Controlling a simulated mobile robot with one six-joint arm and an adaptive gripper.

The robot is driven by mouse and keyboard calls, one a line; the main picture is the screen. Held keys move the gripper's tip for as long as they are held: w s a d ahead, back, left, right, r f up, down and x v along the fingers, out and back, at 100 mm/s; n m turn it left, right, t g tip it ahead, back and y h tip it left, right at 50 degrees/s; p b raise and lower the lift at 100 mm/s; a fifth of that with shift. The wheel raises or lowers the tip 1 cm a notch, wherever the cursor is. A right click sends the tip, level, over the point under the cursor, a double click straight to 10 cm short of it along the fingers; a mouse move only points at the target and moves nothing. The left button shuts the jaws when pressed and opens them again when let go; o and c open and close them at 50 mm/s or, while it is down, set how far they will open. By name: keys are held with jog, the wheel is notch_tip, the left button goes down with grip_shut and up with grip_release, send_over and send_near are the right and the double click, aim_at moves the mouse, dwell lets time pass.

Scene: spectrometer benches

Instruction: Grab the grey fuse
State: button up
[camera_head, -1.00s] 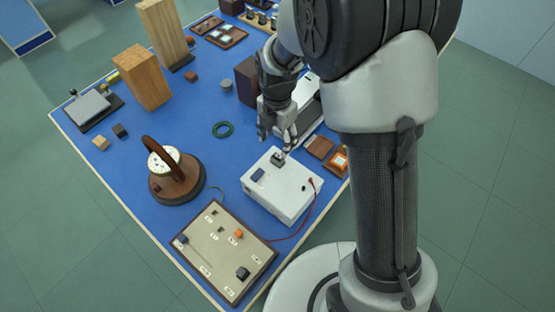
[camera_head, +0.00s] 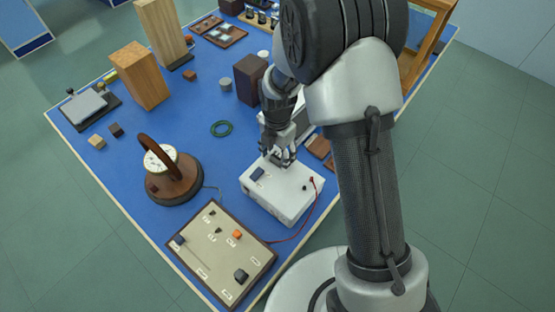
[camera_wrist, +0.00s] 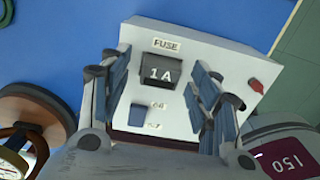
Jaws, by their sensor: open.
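The grey fuse (camera_wrist: 159,73) is a dark grey block marked "1A". It sits upright in the top of a white box (camera_wrist: 222,62), beside a "FUSE" label. The box also shows in the head view (camera_head: 283,208). My gripper (camera_wrist: 156,66) is open, with one blue-padded finger on each side of the fuse. Gaps show between the pads and the fuse. In the head view my gripper (camera_head: 277,160) is low over the box's far end and hides the fuse.
A blue switch (camera_head: 257,174) is on the same box. A red lead (camera_head: 306,218) runs off its right side. A labelled board (camera_head: 222,255) lies in front, a round gauge with a brown handle (camera_head: 172,185) to the left, a dark brown block (camera_head: 249,80) behind.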

jog(key=shift+c, duration=0.4)
jog(key=c, duration=1)
jog(key=shift+r, duration=0.1)
